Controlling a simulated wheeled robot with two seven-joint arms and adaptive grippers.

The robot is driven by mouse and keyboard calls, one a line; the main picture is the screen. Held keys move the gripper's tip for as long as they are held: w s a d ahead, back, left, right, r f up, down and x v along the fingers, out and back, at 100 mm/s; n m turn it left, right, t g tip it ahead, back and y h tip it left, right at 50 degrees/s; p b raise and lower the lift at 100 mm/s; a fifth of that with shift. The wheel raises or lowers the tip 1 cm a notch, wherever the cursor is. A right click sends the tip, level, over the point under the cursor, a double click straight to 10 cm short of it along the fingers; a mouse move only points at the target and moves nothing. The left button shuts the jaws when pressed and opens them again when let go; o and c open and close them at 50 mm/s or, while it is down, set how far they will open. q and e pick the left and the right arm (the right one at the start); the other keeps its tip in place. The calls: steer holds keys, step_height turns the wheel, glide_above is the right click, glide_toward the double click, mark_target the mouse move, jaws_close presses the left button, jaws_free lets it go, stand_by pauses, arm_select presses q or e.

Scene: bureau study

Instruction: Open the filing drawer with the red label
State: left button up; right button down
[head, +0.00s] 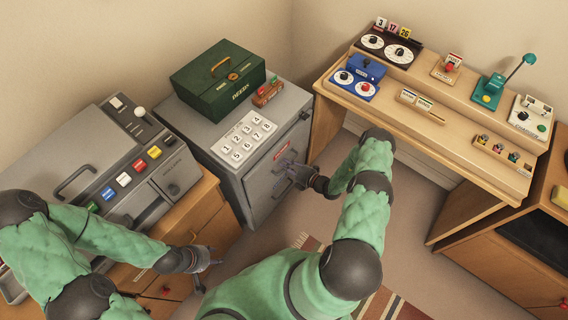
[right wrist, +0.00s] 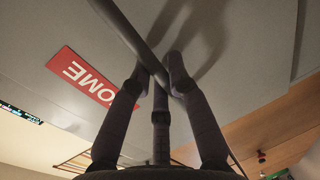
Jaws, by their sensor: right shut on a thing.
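The grey filing cabinet (head: 226,177) stands left of the room corner, and its front faces right. The red label (head: 282,150) is on the upper drawer front; in the right wrist view the red label (right wrist: 92,77) reads "HOME" upside down. That drawer looks flush with the cabinet. My right gripper (head: 297,172) is at the drawer front, just below the label. In the right wrist view its fingers (right wrist: 161,85) are shut on the dark bar handle (right wrist: 125,28). My left gripper (head: 208,262) is empty and looks open, beside the wooden cabinet at lower left.
A grey machine with coloured buttons (head: 123,180) stands to the left. A wooden desk (head: 440,130) with several devices is at right.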

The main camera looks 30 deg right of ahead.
steer(key=f+b+v, duration=0.1)
steer(key=f+v, duration=0.2)
steer(key=v, duration=1.2)
steer(key=s+f+b+v, duration=0.1)
steer(key=f+b+v, duration=0.1)
steer(key=v, duration=1.3)
steer(key=shift+s+d+f, duration=0.35)
steer(key=shift+s+f, duration=0.15)
steer(key=shift+f, duration=0.1)
steer(key=c, duration=1.2)
jaws_free()
steer(key=shift+o, duration=0.2)
steer(key=v, duration=1.2)
